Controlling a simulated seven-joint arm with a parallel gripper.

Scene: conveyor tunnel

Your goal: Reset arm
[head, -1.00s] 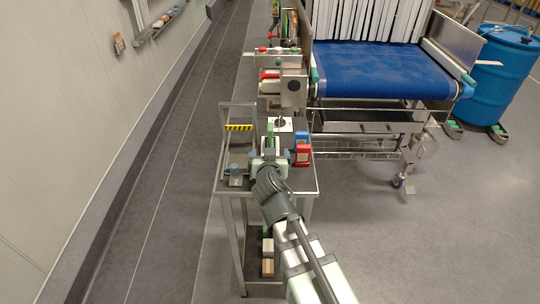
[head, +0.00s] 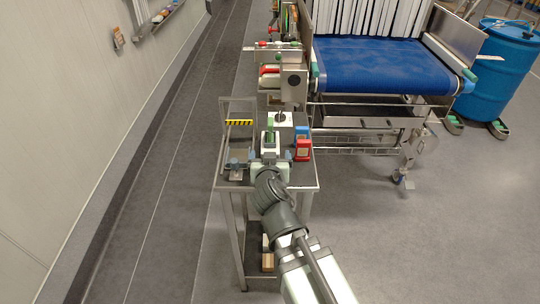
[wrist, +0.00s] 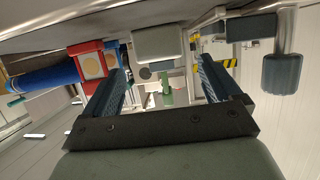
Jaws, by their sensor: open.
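My gripper (head: 271,155) is over the near end of the small metal table (head: 300,185). In the wrist view my gripper (wrist: 166,80) shows two dark ribbed fingers spread apart, with no object held between them. A white block with a green upright part (head: 270,138) is just beyond the fingers in the head view. A green part (wrist: 167,88) shows between the fingers in the wrist view. My arm reaches in from the bottom of the head view and hides part of the table.
A red box (head: 303,150) and a blue box (head: 302,132) stand right of my gripper. A grey fixture (head: 236,168) and a yellow-black striped bar (head: 239,122) are to the left. The blue conveyor belt (head: 385,65) lies beyond, right.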

